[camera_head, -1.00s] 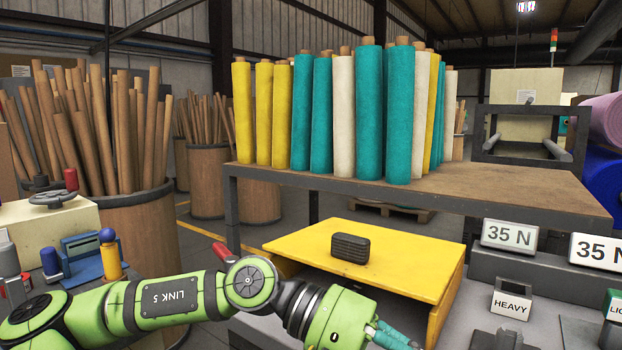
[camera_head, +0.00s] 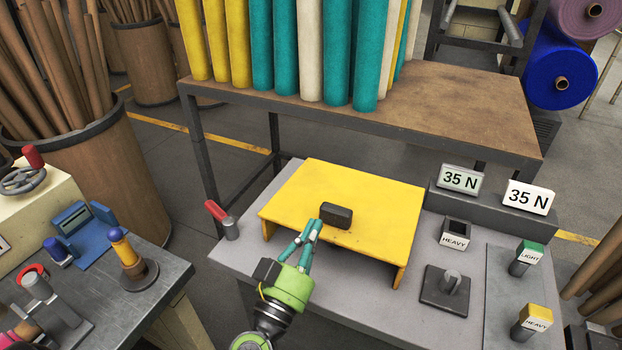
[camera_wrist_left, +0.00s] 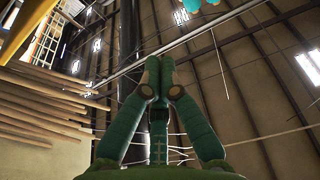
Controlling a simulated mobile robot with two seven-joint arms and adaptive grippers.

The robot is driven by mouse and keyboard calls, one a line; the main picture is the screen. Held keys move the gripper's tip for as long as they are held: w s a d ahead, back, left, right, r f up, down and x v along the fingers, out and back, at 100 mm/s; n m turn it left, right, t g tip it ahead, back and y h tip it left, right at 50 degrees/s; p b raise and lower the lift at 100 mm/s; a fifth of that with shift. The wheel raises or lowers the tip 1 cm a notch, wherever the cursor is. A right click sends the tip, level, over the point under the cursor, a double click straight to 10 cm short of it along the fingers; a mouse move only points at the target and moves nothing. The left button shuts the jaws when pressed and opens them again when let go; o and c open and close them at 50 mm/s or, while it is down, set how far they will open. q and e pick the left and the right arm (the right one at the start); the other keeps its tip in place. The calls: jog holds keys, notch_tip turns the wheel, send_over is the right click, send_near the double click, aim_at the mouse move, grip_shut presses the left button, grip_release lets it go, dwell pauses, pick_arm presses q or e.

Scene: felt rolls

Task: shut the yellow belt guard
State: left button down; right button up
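The yellow belt guard (camera_head: 370,200) is on the grey worktable in the head view. It has a broad flat top panel with a black block handle (camera_head: 337,215) near its front edge. Side panels reach down at its front corners, and the front below the top looks open. My left gripper (camera_head: 314,224) is at the guard's front edge, its fingertips just left of and below the handle in the picture. I cannot tell whether they touch the guard. In the left wrist view the fingertips (camera_wrist_left: 160,78) meet with nothing between them. My right gripper is not in view.
A red-handled lever (camera_head: 219,217) stands left of the guard. Two "35 N" displays (camera_head: 460,179) and weight-labelled blocks (camera_head: 455,233) stand to the right. A rack shelf (camera_head: 450,100) with upright felt rolls is behind. A side bench (camera_head: 165,290) is at left.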

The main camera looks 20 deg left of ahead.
pick_arm(q)
notch_tip(320, 180, up, 2)
jog(key=p, duration=0.2)
send_over(332, 214)
jog(key=shift+s+n, duration=0.3)
jog(key=shift+n, duration=0.1)
jog(key=f+b, duration=0.2)
jog(key=shift+w+f+b, duration=0.3)
jog(key=shift+f, duration=0.05)
jog(key=shift+s+f+b, duration=0.2)
jog(key=shift+f+b, duration=0.4)
jog(key=shift+f, duration=0.05)
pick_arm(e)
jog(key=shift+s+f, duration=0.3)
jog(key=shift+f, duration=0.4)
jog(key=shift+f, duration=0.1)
